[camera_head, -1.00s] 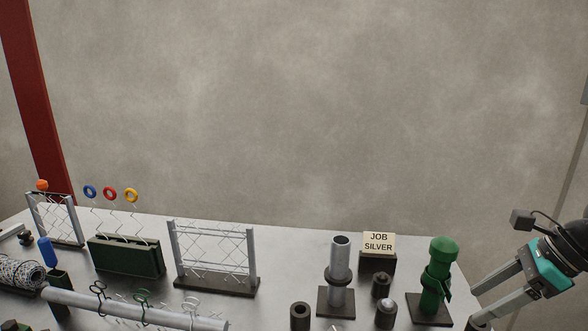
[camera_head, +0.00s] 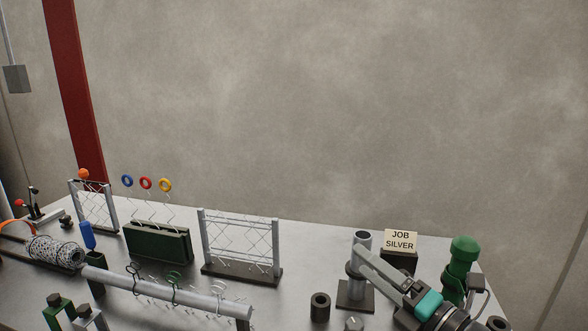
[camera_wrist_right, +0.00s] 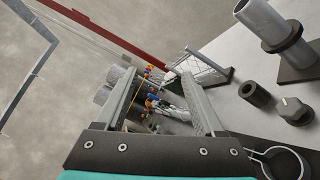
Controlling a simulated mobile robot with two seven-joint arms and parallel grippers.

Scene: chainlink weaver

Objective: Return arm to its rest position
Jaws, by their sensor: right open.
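My right gripper (camera_head: 362,255) reaches in from the lower right in the head view. Its fingers point to the upper left and overlap the grey post (camera_head: 363,238) in the picture; I cannot tell how far apart they are in depth. In the right wrist view my gripper (camera_wrist_right: 158,78) has its two fingers spread with nothing held between them. The grey post (camera_wrist_right: 262,20) there stands to the right, clear of the fingers. My left gripper is not in view.
A green post (camera_head: 463,255) stands partly behind my right arm, near the JOB SILVER sign (camera_head: 401,240). A dark ring-shaped piece (camera_head: 320,306) is left of the arm. Wire mesh frames (camera_head: 240,242), a green rack (camera_head: 157,243) and a long grey bar (camera_head: 165,291) fill the left.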

